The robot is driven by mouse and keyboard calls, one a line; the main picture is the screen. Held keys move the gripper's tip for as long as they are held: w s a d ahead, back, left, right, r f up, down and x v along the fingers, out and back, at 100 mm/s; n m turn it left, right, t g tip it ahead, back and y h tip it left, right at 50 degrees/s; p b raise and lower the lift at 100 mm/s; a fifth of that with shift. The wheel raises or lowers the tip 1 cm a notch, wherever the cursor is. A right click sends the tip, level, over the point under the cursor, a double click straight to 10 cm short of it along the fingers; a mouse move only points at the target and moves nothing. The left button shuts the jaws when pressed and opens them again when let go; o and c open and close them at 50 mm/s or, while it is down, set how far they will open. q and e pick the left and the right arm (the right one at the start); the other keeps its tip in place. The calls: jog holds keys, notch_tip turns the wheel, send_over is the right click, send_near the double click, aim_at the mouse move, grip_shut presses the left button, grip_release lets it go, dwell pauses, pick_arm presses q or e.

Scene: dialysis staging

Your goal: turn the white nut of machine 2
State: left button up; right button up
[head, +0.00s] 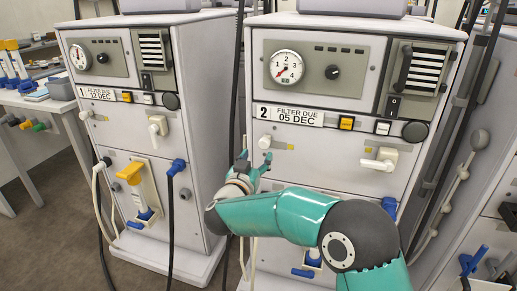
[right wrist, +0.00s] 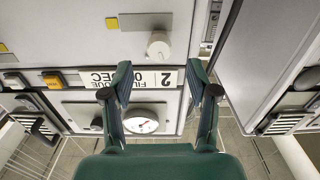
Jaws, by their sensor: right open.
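Machine 2 (head: 345,110) is the right-hand white cabinet, labelled "2 FILTER DUE 05 DEC". My left gripper is not in view.
Machine 1 (head: 135,110) stands close on the left, with a similar white nut (head: 86,115). A white valve handle (head: 378,164) sticks out of machine 2, right of the nut. A dark cable (head: 236,80) hangs between the machines. A side table (head: 40,100) is at far left.

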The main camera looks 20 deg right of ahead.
aim_at(263, 146)
jog(key=x, duration=0.6)
jog(key=shift+w+d, duration=0.2)
jog(key=shift+w, duration=0.05)
